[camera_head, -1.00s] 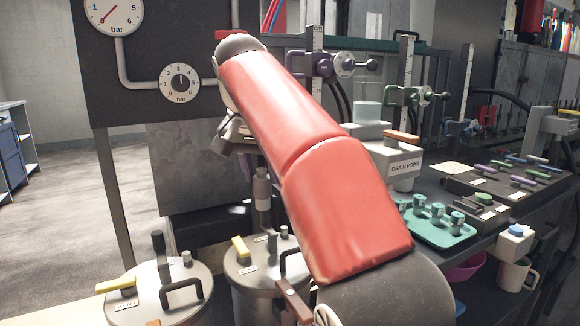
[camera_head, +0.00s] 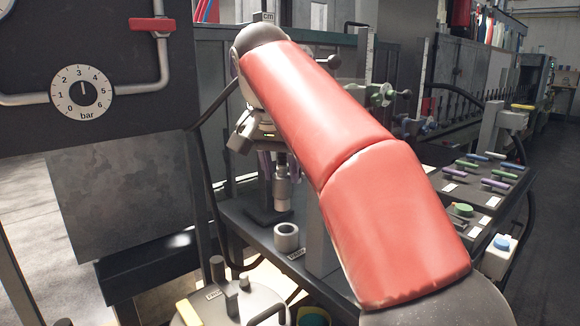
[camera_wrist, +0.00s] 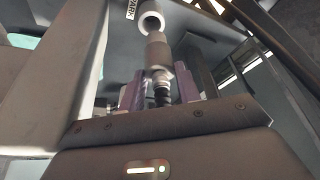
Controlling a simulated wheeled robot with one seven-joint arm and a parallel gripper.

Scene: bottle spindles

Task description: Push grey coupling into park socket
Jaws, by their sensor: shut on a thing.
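My gripper (camera_head: 281,160) is shut on the grey coupling (camera_head: 283,192), which hangs roughly upright below it. In the wrist view, my gripper (camera_wrist: 159,88) shows two purplish fingers on either side of the coupling (camera_wrist: 157,52). The park socket (camera_head: 287,237) is a short pale grey ring with an open top, standing on the dark bench. It also shows in the wrist view (camera_wrist: 151,21), beside a PARK label (camera_wrist: 130,9). In the head view the coupling's lower end is a little above the socket, apart from it. In the wrist view its tip overlaps the socket's near rim.
A grey post (camera_head: 318,240) stands close to the right of the socket. A lidded vessel (camera_head: 235,308) with handles is in front. A dark panel with a bar gauge (camera_head: 83,93) is at the left. Coloured handles (camera_head: 497,172) lie on the right-hand bench.

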